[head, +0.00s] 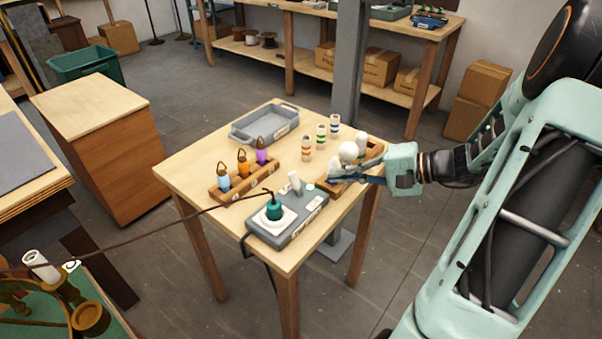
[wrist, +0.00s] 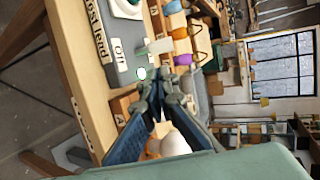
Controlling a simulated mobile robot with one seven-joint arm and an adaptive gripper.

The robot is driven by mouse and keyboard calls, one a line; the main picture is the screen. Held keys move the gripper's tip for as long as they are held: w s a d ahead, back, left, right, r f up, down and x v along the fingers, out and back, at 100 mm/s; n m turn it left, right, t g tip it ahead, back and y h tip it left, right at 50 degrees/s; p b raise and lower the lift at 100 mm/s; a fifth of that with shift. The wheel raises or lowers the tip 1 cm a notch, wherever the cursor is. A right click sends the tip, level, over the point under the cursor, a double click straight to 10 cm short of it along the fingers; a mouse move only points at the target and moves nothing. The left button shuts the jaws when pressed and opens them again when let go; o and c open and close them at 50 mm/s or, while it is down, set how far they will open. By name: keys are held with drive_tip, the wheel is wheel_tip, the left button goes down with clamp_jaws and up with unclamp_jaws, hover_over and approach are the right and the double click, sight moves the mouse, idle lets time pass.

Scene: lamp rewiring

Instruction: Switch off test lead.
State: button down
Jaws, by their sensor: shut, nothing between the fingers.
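The grey test lead box (head: 288,228) lies on the small wooden table. A dark green plug (head: 274,210) sits in its white socket plate, with a brown cord running left. A white switch lever (head: 295,182) stands up from the box's far end, beside a small pale round lamp (head: 311,188). I cannot tell which position the lever is in. My gripper (head: 333,178) is shut and empty, to the right of the lever and apart from it.
A wooden rack with white bulbs (head: 349,151) stands close behind my gripper. Several banded cylinders (head: 321,135), a grey tray (head: 264,125) and a rack of coloured lamp-like pieces (head: 242,167) share the table (head: 190,157). A grey post rises behind it.

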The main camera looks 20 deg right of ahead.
sight(296, 183)
drive_tip(key=shift+w+d+r+m+t, duration=0.2)
drive_tip(key=shift+w+r+m+t, duration=0.05)
drive_tip(key=shift+m+t, duration=0.05)
drive_tip(key=x, duration=1)
drive_tip(key=shift+s+f, duration=0.1)
drive_tip(key=shift+f+b, duration=0.15)
drive_tip(key=shift+b, duration=0.4)
drive_tip(key=shift+s, duration=0.1)
